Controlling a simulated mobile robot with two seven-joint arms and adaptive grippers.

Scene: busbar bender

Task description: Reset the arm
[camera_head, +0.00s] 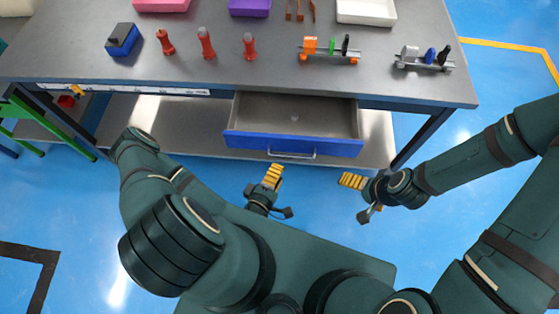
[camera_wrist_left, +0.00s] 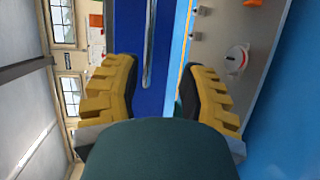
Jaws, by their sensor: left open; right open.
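My left gripper (camera_head: 272,178) is in front of the workbench, just below the open blue drawer (camera_head: 293,143), and holds nothing. In the left wrist view its two yellow fingers (camera_wrist_left: 160,88) stand wide apart. The drawer front (camera_wrist_left: 158,50) and its metal handle show between and beyond them. In the head view the handle (camera_head: 292,155) is close to the left fingertips, apart from them as far as I can tell. My right gripper (camera_head: 352,181) is to the right, in front of the bench, and holds nothing; its finger gap is hard to see.
The workbench top (camera_head: 270,80) carries a blue box (camera_head: 122,40), several red tools (camera_head: 207,43), two small racks (camera_head: 330,52) and bins (camera_head: 366,12) at the back. The drawer looks empty apart from a small mark. A green frame (camera_head: 50,125) stands at left. Blue floor lies open at right.

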